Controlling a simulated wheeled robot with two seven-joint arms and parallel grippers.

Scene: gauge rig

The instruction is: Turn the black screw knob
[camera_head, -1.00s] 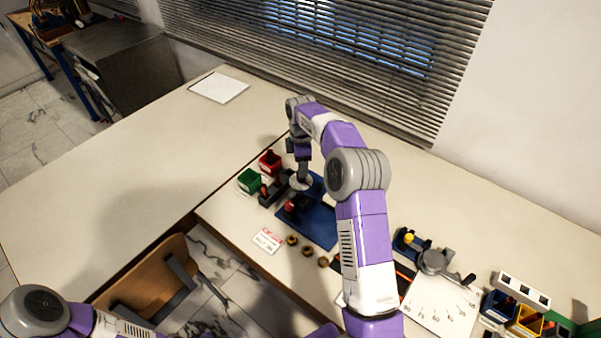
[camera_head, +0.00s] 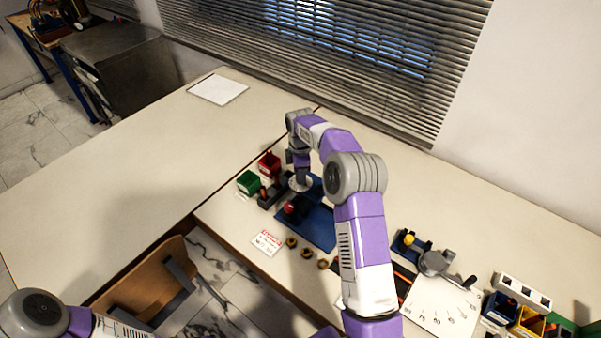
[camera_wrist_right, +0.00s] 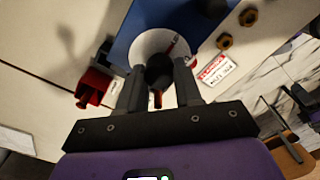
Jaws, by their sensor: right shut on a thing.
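The black screw knob (camera_wrist_right: 159,72) stands at the centre of a white disc (camera_wrist_right: 145,48) with red marks, in the right wrist view. My right gripper (camera_wrist_right: 160,78) is shut on the knob, with one finger on each side of it. In the head view my right gripper (camera_head: 301,183) points down over the white disc at the blue base plate (camera_head: 319,228), and the knob is hidden there. My left arm shows only in part at the lower left, and its gripper is out of view.
A red-and-white card (camera_head: 266,242) and several brass nuts lie in front. A lever fixture (camera_head: 434,262) and a scale sheet (camera_head: 440,305) are to the right. The table's left part is mostly clear.

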